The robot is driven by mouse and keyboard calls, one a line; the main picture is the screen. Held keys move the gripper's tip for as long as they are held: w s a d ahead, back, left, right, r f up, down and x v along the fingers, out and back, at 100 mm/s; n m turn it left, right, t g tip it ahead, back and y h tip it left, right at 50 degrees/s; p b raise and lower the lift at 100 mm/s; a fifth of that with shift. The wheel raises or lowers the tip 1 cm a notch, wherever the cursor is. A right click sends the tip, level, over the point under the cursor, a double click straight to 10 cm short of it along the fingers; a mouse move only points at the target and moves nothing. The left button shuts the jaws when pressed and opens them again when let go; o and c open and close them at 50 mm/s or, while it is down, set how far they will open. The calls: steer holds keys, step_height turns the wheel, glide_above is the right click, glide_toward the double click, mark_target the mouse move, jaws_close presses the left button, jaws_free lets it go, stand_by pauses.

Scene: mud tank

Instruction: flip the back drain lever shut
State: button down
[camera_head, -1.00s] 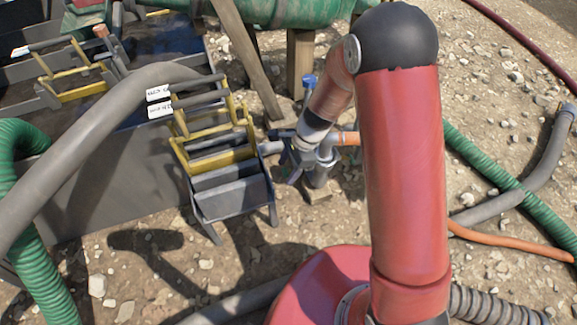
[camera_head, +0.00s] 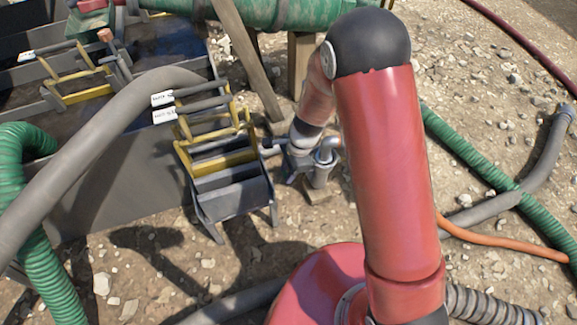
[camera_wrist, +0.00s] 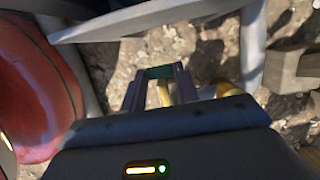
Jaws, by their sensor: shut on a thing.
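My gripper (camera_head: 291,180) is low beside the grey drain pipe (camera_head: 323,165), at the right end of the yellow-railed trough. My forearm covers much of that spot in the head view. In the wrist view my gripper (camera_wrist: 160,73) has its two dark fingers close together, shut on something. A thin yellow-orange bar (camera_wrist: 164,93) shows between the fingers, and I cannot tell for sure that it is the back drain lever. A grey pipe (camera_wrist: 252,45) stands to the right of the fingers. The blue and orange handles by the pipe are hidden behind my arm.
The grey trough (camera_head: 235,199) with yellow rails stands left of my gripper. A thick grey hose (camera_head: 95,150) arches over the tank. A wooden post (camera_head: 301,60) stands behind my arm. Green hoses (camera_head: 480,172) and an orange hose (camera_head: 500,243) cross the stony ground at right.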

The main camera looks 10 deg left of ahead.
steer(key=c, duration=1)
jaws_free()
steer(key=shift+c, duration=0.2)
steer(key=shift+p+v, duration=1.05)
steer(key=shift+v, duration=2.85)
steer(key=shift+c, duration=0.4)
